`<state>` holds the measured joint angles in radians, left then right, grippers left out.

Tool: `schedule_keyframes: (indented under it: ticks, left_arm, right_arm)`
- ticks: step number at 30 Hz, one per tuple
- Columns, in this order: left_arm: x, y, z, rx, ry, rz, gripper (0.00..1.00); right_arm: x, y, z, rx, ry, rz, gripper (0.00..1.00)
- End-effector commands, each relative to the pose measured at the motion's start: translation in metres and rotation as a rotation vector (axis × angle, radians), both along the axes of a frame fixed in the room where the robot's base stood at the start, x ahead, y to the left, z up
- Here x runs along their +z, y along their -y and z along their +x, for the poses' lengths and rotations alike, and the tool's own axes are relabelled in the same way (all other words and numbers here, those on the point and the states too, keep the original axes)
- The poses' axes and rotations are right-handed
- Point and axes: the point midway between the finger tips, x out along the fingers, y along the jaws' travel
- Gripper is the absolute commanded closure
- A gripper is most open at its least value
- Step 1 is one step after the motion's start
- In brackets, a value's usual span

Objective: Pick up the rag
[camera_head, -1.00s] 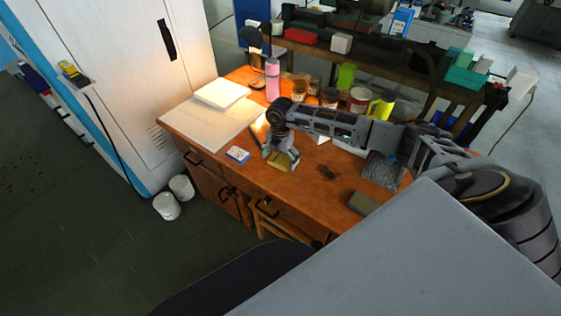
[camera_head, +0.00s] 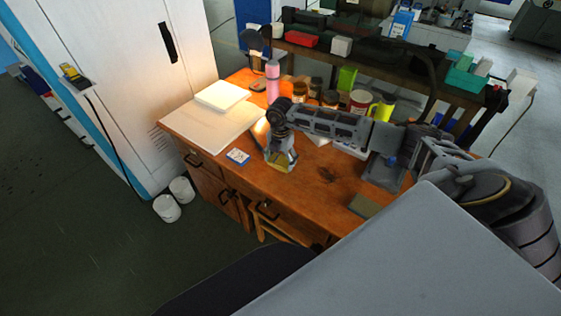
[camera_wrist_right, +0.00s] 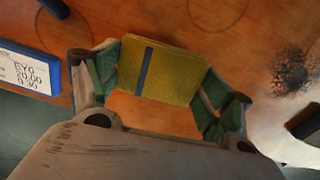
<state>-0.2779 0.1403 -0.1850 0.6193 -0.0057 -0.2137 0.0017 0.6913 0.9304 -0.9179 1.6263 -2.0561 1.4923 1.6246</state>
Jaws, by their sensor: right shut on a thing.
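The rag (camera_wrist_right: 165,70) is a flat, folded yellow cloth with a dark blue stripe, seen in the right wrist view. My right gripper (camera_head: 281,160) points down over the wooden desk (camera_head: 310,210), near its front edge. Its two fingers are shut on the rag, one at each side of it in the wrist view. In the head view only a small yellow part of the rag shows between the fingers. I cannot tell whether the rag is clear of the desk top. My left gripper is not in view.
A blue and white packet (camera_head: 238,156) lies just left of the gripper. A white board (camera_head: 205,130) covers the desk's left end. A pink bottle (camera_head: 273,85) and several jars stand behind. A grey-green block (camera_head: 363,206) lies at the front right. Bare wood lies between.

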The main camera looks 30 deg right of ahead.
Motion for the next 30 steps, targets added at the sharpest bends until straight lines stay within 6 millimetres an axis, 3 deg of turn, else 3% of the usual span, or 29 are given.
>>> schedule_keyframes:
  ticks: [18,30]
  left_arm:
    - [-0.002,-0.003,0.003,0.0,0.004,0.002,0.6]
    - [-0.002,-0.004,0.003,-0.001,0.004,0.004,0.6]
  right_arm:
    - [0.08,0.0,0.001,0.0,0.003,-0.001,0.4]
    - [0.091,0.0,0.0,0.0,0.0,0.0,0.4]
